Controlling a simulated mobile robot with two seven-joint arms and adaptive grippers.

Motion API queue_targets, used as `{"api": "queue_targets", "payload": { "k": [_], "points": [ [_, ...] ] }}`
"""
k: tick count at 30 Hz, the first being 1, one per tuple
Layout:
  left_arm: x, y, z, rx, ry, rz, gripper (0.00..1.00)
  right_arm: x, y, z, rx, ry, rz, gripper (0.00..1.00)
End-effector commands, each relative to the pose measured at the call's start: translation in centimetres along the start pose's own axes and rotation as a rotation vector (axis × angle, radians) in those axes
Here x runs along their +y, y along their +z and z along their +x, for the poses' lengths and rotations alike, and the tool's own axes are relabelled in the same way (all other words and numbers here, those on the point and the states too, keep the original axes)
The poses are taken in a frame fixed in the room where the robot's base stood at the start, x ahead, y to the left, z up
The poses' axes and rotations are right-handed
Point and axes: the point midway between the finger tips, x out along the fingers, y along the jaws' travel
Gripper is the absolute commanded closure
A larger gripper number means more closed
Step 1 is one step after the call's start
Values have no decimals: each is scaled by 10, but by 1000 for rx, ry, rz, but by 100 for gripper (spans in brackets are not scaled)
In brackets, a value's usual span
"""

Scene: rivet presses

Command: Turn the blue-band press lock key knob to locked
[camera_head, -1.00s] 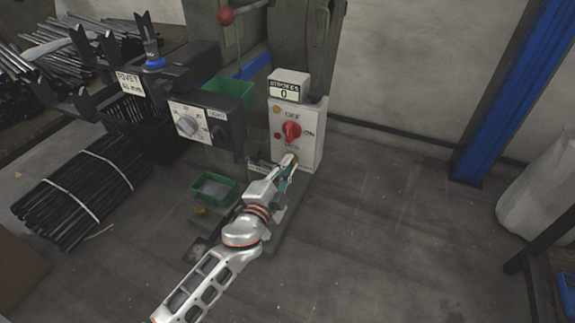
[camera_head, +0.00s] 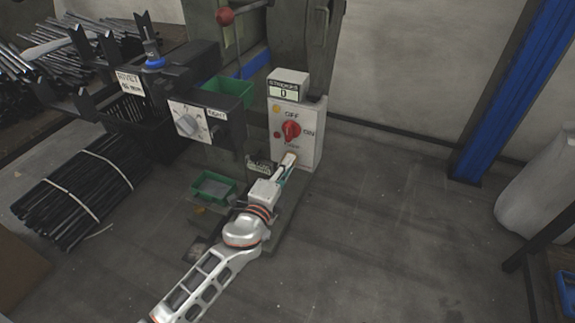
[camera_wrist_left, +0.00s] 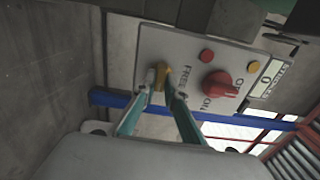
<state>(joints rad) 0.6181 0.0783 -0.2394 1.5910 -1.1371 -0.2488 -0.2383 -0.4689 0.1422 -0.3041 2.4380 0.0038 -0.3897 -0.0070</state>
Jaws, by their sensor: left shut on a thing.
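The press has a pale control panel (camera_head: 308,150) that carries a red rotary knob (camera_head: 291,131) with OFF and ON marks. In the left wrist view, a small brass-coloured key knob (camera_wrist_left: 162,76) sits low on the panel (camera_wrist_left: 190,45), beside the word FREE. My left gripper (camera_head: 290,160) is at the lower part of the panel. Its two fingers (camera_wrist_left: 160,97) are shut on the brass key knob, one on each side. The fingers partly hide the key knob in the left wrist view. The red knob (camera_wrist_left: 219,84) is clear of the fingers. My right gripper does not show.
A strokes counter (camera_head: 288,92) reading 0 tops the panel. A dark box with a grey dial (camera_head: 187,125) is to its left. A green tray (camera_head: 213,187) lies below, with bundled black rods (camera_head: 85,190) farther left.

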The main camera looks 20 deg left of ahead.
Motion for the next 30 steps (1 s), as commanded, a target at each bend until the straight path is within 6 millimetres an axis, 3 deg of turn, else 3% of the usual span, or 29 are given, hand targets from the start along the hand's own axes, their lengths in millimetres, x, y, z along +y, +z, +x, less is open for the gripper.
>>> {"api": "queue_targets", "payload": {
  "k": [8, 9, 10, 11, 23, 30],
  "points": [
    [1, 0, 0, 0, 1, 4, 100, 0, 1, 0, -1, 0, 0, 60],
    [1, 0, 0, 0, 1, 4, 81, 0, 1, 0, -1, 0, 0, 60],
    [1, 0, 0, 0, 1, 4, 74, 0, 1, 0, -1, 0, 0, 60],
    [1, 0, 0, 0, 1, 3, 72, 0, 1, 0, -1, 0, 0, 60],
    [1, 0, -4, 0, 1, 2, 72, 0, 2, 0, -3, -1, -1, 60],
    [2, 0, -41, 0, 3, 0, 72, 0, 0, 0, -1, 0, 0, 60]
  ]
}}
